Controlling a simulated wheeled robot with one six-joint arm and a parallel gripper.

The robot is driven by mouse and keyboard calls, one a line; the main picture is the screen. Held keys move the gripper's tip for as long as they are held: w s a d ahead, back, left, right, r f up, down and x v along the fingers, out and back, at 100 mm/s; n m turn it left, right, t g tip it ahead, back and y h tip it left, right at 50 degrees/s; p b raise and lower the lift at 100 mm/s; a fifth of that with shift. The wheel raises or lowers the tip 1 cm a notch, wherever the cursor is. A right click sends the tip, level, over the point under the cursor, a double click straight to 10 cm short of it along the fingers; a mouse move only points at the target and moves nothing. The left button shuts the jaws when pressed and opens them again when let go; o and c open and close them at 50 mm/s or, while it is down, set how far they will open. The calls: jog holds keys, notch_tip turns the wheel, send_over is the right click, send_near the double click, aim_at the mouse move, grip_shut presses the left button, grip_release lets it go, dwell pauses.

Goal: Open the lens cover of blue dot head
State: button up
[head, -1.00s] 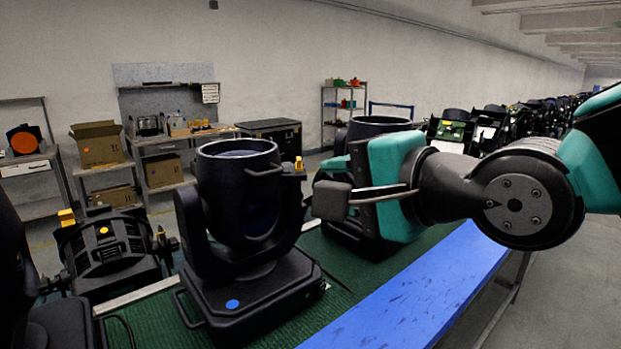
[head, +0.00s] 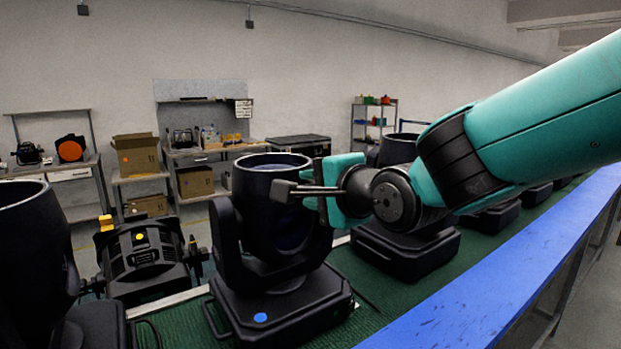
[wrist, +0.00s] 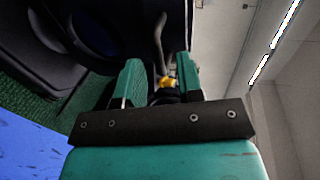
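The blue dot head (head: 270,215) is a black moving head on the green mat, with a blue dot (head: 260,317) on its base. Its round barrel points up, and a pale bluish surface (head: 273,166) shows inside the rim. I cannot tell whether this surface is the lens cover. My gripper (head: 322,176) is at the right side of the barrel, near the rim, and hides part of it. In the wrist view, its two teal fingers (wrist: 156,78) stand apart. A curved grey handle (wrist: 160,36) lies just beyond them, and a yellow piece (wrist: 167,83) shows between them. No grip on anything is visible.
Another black head (head: 30,240) stands at the left edge, and one (head: 410,245) stands behind my arm. A black lamp with a yellow dot (head: 140,258) is behind left. A blue strip (head: 470,290) runs along the bench front. Shelves and cardboard boxes (head: 137,155) stand at the back.

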jog(key=shift+x, duration=1.25)
